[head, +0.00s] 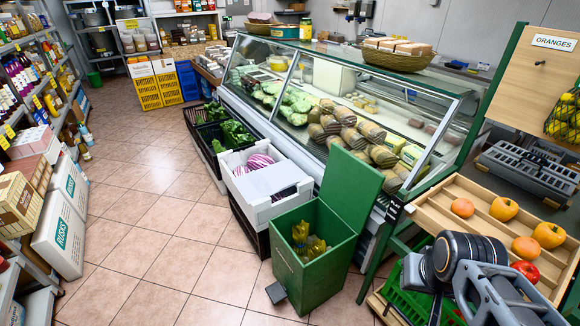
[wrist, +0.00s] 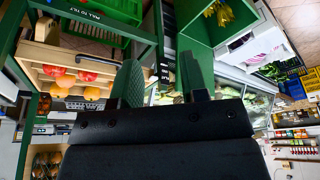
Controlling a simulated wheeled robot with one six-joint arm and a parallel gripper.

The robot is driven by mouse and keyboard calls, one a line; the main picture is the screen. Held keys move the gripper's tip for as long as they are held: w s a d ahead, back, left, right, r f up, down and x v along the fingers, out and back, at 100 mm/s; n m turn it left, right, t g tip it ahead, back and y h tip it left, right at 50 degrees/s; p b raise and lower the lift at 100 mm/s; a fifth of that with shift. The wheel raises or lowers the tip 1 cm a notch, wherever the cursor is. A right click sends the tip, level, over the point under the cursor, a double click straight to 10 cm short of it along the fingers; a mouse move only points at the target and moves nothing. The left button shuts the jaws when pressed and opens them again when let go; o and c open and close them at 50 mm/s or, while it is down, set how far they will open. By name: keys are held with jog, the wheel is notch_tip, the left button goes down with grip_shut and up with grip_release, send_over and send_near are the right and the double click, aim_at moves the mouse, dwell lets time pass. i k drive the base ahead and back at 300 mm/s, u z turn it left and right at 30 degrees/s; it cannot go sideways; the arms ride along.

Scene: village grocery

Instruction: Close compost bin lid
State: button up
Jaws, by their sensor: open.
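The green compost bin (head: 315,262) stands on the tiled floor in the middle of the head view, with yellowish scraps (head: 308,243) inside. Its green lid (head: 350,192) stands open, tilted up at the bin's back right side against the display counter. A grey pedal (head: 277,292) sits at the bin's lower front. In the wrist view, which looks upside down, part of the bin (wrist: 200,28) shows at the top. My gripper (wrist: 160,82) is open and empty there, its two green fingers apart. In the head view my arm is at the lower right, right of the bin; the fingertips are not clear.
A wooden produce tray (head: 440,207) with oranges and tomatoes is beside my arm at right. A glass display counter (head: 400,115) runs behind the bin. A white crate (head: 262,185) adjoins the bin's left. Open tiled floor (head: 160,240) lies to the left.

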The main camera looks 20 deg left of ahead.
aim_at(350, 187)
jog(key=u, duration=0.45)
jog(key=i, duration=1)
